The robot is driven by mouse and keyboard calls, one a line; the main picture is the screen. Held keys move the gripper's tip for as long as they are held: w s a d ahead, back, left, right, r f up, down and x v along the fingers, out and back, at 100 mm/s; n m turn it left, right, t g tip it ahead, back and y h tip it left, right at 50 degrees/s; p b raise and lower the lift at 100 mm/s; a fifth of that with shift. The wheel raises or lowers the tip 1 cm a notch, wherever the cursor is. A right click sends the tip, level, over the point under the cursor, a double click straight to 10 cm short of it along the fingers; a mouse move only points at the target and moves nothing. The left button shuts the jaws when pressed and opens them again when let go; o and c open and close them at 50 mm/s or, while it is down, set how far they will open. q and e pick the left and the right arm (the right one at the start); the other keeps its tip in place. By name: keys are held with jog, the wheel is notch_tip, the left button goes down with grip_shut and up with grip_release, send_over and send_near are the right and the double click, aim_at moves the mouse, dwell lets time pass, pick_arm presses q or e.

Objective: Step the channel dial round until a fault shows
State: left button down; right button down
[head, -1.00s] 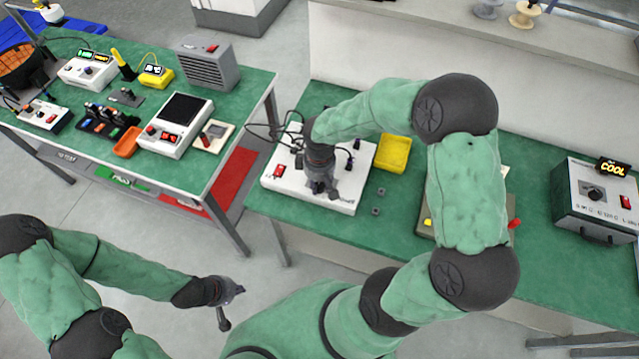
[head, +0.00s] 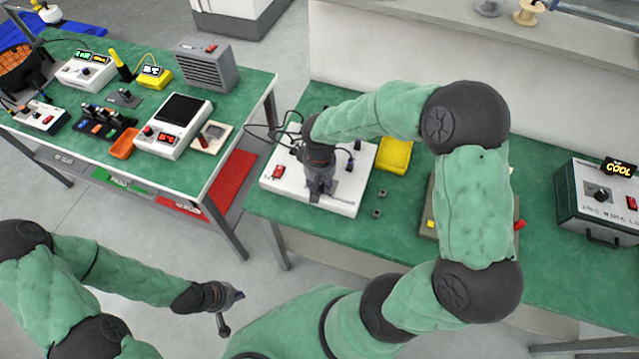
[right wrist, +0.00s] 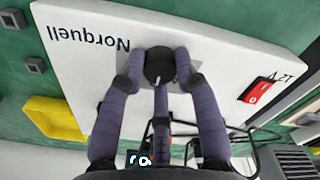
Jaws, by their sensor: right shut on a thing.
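The white box (right wrist: 85,55) marked "Norquell" and "12 V" lies on the green bench; it also shows in the head view (head: 345,207). A round black dial (right wrist: 159,62) with a pale pointer mark is on its face. My right gripper (right wrist: 160,78) is shut on this dial, its purple fingers around the rim. In the head view the right gripper (head: 318,192) hides the dial. A dark patch with white characters (right wrist: 138,159) shows at the bottom of the wrist view, mostly hidden; I cannot read it all. My left gripper (head: 225,308) hangs clear of the benches; its opening is unclear.
A red switch (right wrist: 262,89) is on the same box. A yellow tray (head: 393,154) and two small grey blocks (head: 379,202) are beside it. A grey unit (head: 597,205) with a "COOL" display stands at right. Another bench with instruments is at left.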

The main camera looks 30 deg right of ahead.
jog(key=c, duration=0.9)
grip_release()
jog(key=shift+r, duration=0.1)
notch_tip(320, 180, up, 12)
jog(key=shift+f, duration=0.15)
